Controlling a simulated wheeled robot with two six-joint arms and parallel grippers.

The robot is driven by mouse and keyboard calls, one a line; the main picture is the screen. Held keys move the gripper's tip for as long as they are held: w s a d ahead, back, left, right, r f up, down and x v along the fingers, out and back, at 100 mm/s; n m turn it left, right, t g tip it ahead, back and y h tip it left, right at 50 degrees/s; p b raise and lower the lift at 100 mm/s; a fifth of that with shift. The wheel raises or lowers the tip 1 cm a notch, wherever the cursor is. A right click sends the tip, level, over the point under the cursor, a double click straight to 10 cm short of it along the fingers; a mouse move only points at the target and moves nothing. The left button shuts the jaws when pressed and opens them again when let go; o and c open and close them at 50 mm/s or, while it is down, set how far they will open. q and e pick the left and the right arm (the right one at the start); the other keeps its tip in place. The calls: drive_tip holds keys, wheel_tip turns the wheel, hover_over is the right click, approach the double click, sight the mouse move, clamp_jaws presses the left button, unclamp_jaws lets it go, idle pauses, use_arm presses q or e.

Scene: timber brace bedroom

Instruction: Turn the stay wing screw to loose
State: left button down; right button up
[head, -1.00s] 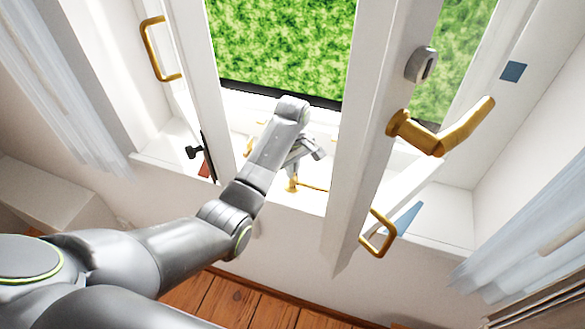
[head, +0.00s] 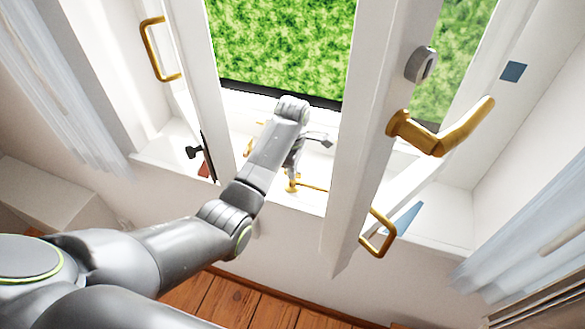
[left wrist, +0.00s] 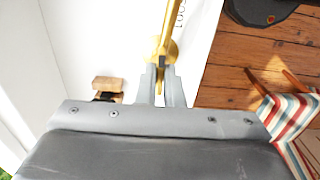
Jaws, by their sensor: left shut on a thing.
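The brass stay wing screw (head: 292,183) stands on the white window sill, low in the gap between the frame post and the open sash. In the left wrist view, its thin wing (left wrist: 161,74) is between my fingertips, in front of a round brass base (left wrist: 170,50). My left gripper (head: 292,174) reaches down over it and is shut on the wing. The brass stay bar (head: 312,187) runs right from the screw along the sill. It also shows in the left wrist view (left wrist: 173,18). Dark lettering beside it is only partly visible. My right gripper is not in view.
The open sash (head: 362,120) with its brass handle (head: 440,138) stands close right of my left arm. A brass pull (head: 378,235) sticks out below. A black knob (head: 193,152) is at left. A wooden block (left wrist: 107,84) lies near the fingers. Striped fabric (left wrist: 290,115) is at right.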

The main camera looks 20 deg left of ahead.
use_arm(q)
drive_tip(key=shift+s+f, duration=0.1)
drive_tip(key=shift+f, duration=0.05)
drive_tip(key=c, duration=1.6)
unclamp_jaws()
drive_tip(key=shift+o, duration=0.2)
